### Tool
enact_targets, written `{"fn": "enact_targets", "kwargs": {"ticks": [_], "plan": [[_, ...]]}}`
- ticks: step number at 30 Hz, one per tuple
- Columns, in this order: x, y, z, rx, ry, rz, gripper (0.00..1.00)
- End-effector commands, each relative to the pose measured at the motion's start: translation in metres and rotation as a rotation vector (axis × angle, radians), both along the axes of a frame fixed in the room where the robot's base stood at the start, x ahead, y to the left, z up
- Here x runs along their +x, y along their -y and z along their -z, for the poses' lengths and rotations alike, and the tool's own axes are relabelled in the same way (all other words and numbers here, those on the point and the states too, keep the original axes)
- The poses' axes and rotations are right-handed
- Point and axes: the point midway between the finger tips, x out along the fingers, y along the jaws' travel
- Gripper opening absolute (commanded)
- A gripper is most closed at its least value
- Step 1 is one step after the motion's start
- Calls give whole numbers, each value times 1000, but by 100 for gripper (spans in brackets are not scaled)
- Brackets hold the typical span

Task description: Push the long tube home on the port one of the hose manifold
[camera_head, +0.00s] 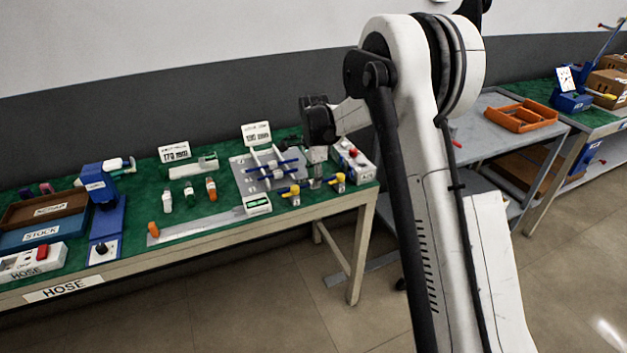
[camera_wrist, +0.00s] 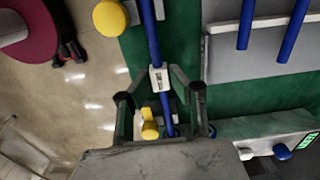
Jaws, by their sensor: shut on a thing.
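My gripper (camera_head: 317,155) is over the right end of the green bench, and its far side is hidden. In the wrist view, my gripper (camera_wrist: 158,85) is shut around a blue tube (camera_wrist: 152,35) near a white printed tag (camera_wrist: 159,79). The tube runs up out of that picture and down between the fingers. Yellow-handled fittings (camera_head: 290,190) stand below the gripper near the front edge, with another (camera_head: 337,181) to the right. In the wrist view, one yellow part (camera_wrist: 149,130) lies close to the tube's lower end. Whether the tube touches or enters a port is hidden, and port numbers cannot be read.
Blue tubes lie on a white rack on a grey plate (camera_head: 243,178) left of my gripper. A white box with a red button (camera_head: 352,158) stands close on the right. Small bottles (camera_head: 189,190) and a printed card (camera_head: 256,134) are nearby. The bench's front edge is close.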

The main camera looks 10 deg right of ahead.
Motion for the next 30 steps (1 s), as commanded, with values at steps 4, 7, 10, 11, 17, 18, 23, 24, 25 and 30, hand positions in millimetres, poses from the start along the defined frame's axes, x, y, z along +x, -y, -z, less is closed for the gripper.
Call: {"fn": "enact_targets", "kwargs": {"ticks": [4, 7, 10, 11, 17, 18, 23, 24, 25, 30], "plan": [[0, 3, 0, 0, 0, 0, 1], [1, 4, 0, 0, 0, 0, 1], [1, 6, 0, 0, 0, 0, 1], [1, 6, 0, 0, 0, 0, 1], [1, 7, 0, 0, 0, 0, 1], [1, 7, 0, 0, 0, 0, 1], [1, 7, 0, 0, 0, 0, 1], [1, 8, 0, 0, 0, 0, 1], [1, 8, 0, 0, 0, 0, 1], [2, 10, 0, 0, 0, 0, 1]]}}
